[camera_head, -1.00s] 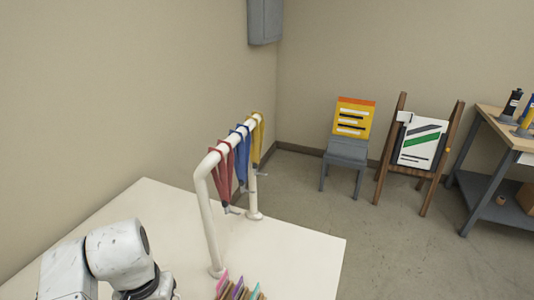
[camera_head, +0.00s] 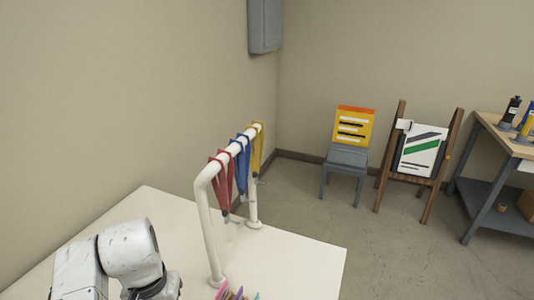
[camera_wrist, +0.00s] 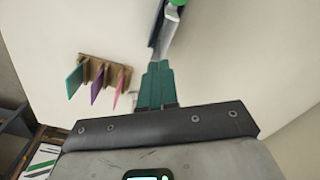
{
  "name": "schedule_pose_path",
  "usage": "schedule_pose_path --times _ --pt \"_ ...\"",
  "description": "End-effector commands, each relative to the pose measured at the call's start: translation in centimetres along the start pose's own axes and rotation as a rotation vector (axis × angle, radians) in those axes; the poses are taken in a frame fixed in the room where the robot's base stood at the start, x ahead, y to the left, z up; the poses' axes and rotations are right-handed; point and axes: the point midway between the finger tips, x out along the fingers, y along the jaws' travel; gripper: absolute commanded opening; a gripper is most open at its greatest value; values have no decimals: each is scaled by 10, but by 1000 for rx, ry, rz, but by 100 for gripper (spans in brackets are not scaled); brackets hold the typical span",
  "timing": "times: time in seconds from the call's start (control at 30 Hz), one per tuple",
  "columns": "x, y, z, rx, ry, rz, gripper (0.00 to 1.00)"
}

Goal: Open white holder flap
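In the wrist view my gripper (camera_wrist: 157,82) has its teal fingers close together, with no clear gap between them. A narrow pale grey strip with a dark edge (camera_wrist: 163,38) lies just beyond the fingertips, with a green part (camera_wrist: 176,3) at its top. I cannot tell whether the fingertips touch the strip, or whether it belongs to the white holder. No white flap can be made out for certain. In the head view my gripper is out of sight; only my white arm shows at the lower left.
A wooden rack (camera_wrist: 105,67) with teal, purple and pink cards stands on the white table (camera_head: 290,262). A white rail (camera_head: 207,230) carries red, blue and yellow lanyards. A chair (camera_head: 345,160), an easel (camera_head: 386,156) and a workbench (camera_head: 488,119) stand beyond on the floor.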

Motion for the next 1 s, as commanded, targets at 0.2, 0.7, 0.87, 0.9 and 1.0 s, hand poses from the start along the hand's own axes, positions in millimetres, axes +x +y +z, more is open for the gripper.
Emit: schedule_pose_path --times 0.2,0.7,0.87,0.9,1.0 --pt "6 5 -4 0 -7 2 0" --pt "4 10 -16 0 -3 0 0" --pt "4 12 -20 0 -2 0 0" --pt "4 13 -21 0 -2 0 0" --pt "4 14 -24 1 -1 0 0"
